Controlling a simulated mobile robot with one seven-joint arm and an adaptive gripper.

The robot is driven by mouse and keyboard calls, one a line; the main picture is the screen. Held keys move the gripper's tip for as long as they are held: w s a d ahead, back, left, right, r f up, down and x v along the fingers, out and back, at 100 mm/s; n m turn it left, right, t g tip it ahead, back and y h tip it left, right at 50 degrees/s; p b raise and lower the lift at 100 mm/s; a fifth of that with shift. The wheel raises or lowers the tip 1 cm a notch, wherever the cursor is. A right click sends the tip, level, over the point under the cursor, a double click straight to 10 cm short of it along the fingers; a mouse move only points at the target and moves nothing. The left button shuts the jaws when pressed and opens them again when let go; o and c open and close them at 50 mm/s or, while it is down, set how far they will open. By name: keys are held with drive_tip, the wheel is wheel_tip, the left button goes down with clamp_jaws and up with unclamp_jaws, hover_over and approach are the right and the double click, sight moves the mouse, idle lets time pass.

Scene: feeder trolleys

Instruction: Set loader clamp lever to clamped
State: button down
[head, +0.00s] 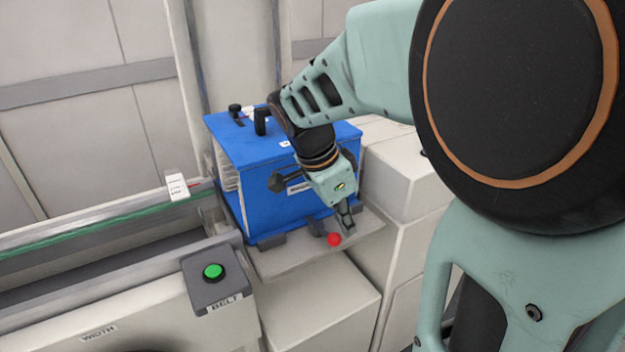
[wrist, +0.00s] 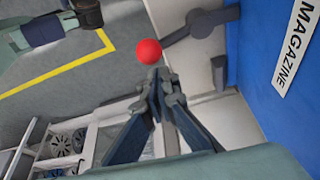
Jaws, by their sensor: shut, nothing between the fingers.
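The clamp lever is a dark grey bar (wrist: 195,27) with a red ball knob (head: 334,240), low at the front of the blue magazine box (head: 240,180). The red knob also shows in the wrist view (wrist: 149,51), at the bar's left end. My gripper (head: 347,226) points down in front of the box, with its tips close to the knob. In the wrist view, my gripper (wrist: 160,82) is shut and empty, its tips just below the knob. I cannot tell whether they touch it. The fingers and wrist hide part of the box front.
The box sits on a pale shelf (head: 275,262) with dark blocks at its lower edge. A green button (head: 213,271) on a grey BELT panel stands to the left, beside the conveyor rail (head: 100,215). Pale cabinets (head: 395,180) stand close at right. Yellow-lined floor (wrist: 95,60) is open.

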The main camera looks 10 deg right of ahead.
drive_tip(key=shift+s+a, duration=0.25)
drive_tip(key=shift+a, duration=0.05)
drive_tip(key=shift+a, duration=0.1)
idle(0.5)
